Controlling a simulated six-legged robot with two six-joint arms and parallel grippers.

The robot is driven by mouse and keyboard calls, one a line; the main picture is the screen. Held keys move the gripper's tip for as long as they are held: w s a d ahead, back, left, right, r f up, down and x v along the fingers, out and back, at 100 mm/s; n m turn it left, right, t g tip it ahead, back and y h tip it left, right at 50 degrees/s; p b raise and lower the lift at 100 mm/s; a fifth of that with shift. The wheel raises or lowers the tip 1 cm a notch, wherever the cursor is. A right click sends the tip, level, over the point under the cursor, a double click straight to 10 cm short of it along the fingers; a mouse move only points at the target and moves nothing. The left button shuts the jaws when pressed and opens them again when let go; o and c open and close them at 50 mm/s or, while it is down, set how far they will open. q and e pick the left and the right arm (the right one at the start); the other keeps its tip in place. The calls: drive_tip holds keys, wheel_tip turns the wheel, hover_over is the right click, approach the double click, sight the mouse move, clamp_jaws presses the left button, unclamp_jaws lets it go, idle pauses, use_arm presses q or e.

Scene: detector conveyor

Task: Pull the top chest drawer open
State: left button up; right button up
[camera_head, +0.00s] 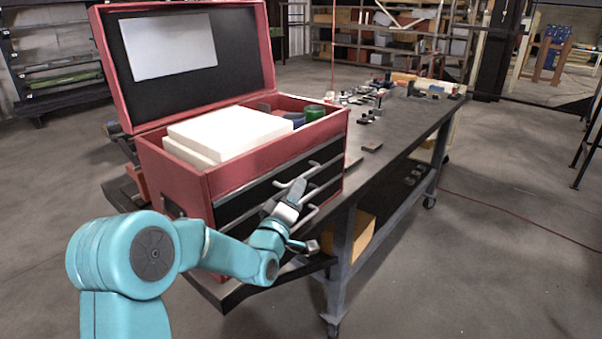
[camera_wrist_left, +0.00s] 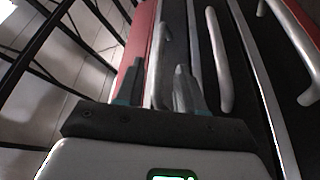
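The red tool chest (camera_head: 228,182) stands on the table with its lid (camera_head: 265,45) raised. Its black drawer fronts carry silver bar handles, and all drawers look shut. The top drawer (camera_head: 247,193) lies just under the red rim, its handle (camera_head: 310,166) partly behind my left gripper. My left gripper (camera_head: 296,192) is at the chest front. In the left wrist view my left gripper (camera_wrist_left: 158,88) has its fingers apart, with the top handle (camera_wrist_left: 160,50) between them; I cannot tell whether they touch it. My right gripper is not in view.
The lower handles (camera_wrist_left: 219,62) run close beside the fingers. White blocks (camera_head: 225,133) lie in the chest's open top. Small parts (camera_head: 372,112) lie on the dark table (camera_head: 405,132). A cardboard box (camera_head: 362,232) sits below. The floor in front is clear.

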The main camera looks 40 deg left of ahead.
use_arm(q)
drive_tip(key=p+x, duration=0.1)
drive_tip(key=x, duration=0.3)
drive_tip(key=shift+w, duration=0.3)
clamp_jaws()
drive_tip(key=shift+d, duration=0.1)
